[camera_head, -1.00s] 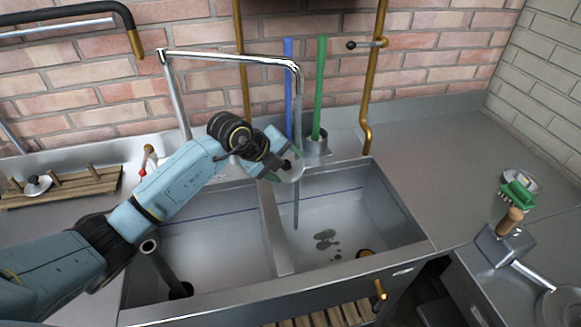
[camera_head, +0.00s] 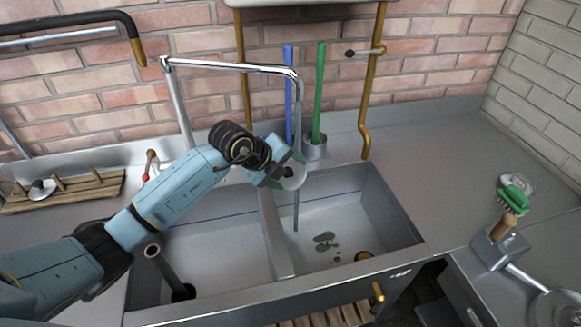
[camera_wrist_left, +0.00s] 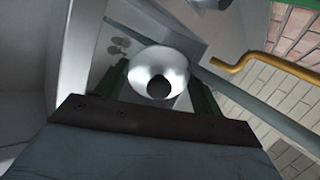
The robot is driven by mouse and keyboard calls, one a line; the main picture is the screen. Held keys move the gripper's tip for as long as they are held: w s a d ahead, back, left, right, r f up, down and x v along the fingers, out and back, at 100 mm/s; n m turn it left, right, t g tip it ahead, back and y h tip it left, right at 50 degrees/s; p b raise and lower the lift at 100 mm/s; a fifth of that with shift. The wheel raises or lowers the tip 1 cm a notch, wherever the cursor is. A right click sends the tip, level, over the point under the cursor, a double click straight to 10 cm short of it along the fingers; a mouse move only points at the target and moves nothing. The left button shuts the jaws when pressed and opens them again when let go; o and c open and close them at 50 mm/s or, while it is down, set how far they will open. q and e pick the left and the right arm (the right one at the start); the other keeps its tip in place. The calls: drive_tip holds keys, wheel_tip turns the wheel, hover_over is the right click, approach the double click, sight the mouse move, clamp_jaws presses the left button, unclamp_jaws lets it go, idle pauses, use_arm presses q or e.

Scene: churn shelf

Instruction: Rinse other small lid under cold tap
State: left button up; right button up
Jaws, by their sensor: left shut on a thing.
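My left gripper (camera_head: 287,174) is shut on a small, round, pale metal lid (camera_head: 294,177), above the right basin near the divider. In the left wrist view the lid (camera_wrist_left: 150,62) sits between the two green fingers, with a dark knob (camera_wrist_left: 159,87) facing the camera. The chrome tap (camera_head: 230,66) arches over the sinks, its spout end beside the lid. A thin stream of water (camera_head: 296,212) runs down below the lid into the right basin (camera_head: 345,215). My right gripper is not in view.
A wooden rack (camera_head: 75,190) with another small lid (camera_head: 41,189) stands at the left. Blue and green sticks stand in a metal cup (camera_head: 314,149) behind the basin. A green brush (camera_head: 514,198) is at the right. The right counter (camera_head: 450,150) is mostly clear.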

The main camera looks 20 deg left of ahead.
use_arm(q)
drive_tip(key=s+d+r+p, duration=0.4)
drive_tip(key=s+p, duration=0.2)
drive_tip(key=p, duration=0.1)
drive_tip(key=shift+s+d, duration=0.3)
drive_tip(key=shift+s, duration=0.05)
idle(0.9)
